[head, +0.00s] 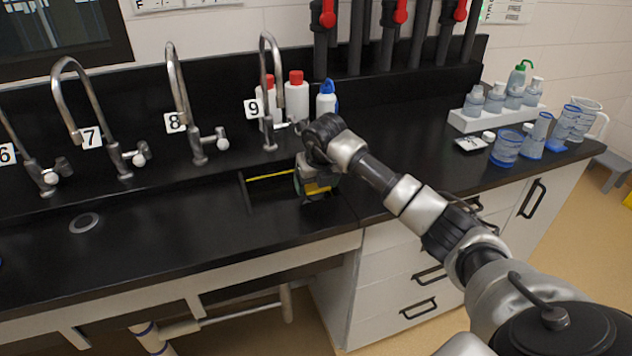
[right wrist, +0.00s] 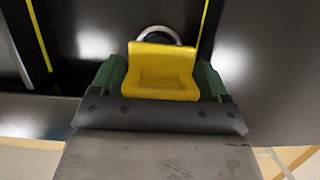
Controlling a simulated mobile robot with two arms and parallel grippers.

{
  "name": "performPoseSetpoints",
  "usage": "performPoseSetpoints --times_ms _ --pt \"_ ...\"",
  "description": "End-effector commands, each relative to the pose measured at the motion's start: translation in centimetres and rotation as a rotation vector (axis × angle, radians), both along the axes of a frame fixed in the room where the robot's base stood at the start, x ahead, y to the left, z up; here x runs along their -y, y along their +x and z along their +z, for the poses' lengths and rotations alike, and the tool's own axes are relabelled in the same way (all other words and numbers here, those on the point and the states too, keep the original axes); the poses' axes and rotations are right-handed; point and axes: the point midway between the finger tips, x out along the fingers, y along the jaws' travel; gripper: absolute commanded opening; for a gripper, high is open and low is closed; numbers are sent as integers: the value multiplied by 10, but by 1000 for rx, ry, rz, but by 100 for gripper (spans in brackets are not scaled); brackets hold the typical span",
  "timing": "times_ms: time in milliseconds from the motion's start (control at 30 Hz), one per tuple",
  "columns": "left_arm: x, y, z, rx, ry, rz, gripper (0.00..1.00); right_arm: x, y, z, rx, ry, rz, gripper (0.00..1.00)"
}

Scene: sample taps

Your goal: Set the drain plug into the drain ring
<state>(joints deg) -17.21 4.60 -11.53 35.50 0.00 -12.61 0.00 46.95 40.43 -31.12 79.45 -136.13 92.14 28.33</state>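My right gripper (head: 316,187) reaches down at the recessed basin below tap 9. In the right wrist view its two green fingers (right wrist: 160,80) sit on either side of a yellow block-like piece, which I take to be the drain plug (right wrist: 160,88), and appear shut on it. The plug's underside is hidden. Just beyond the yellow piece, a pale metal ring, likely the drain ring (right wrist: 158,31), shows only as an arc. I cannot tell whether the plug touches it. My left gripper is not in view.
Tap 9 (head: 268,95) and red-capped bottles (head: 296,97) stand close behind my right gripper. Yellow lines (head: 270,177) mark the basin. Another round drain (head: 86,223) lies to the left. A white bottle rack (head: 497,117) and blue-marked beakers (head: 507,148) stand at right.

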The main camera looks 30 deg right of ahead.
Motion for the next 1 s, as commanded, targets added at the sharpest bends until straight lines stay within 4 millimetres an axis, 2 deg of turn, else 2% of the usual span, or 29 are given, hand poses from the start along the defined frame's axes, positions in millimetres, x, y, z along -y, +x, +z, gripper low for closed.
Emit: performPoseSetpoints --times_ms 133,267,500,700,833,1000 --pt "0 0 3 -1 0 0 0 0 0 5 0 0 0 76" --pt "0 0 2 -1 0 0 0 -1 -3 19 4 -1 1 76" --pt "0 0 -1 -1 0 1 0 -4 -18 69 6 -3 1 76" --pt "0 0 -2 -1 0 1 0 -7 -29 104 3 -1 1 76" --pt "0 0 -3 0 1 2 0 -8 -33 116 1 0 0 76" --pt "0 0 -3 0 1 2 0 -9 -35 121 0 0 0 76"
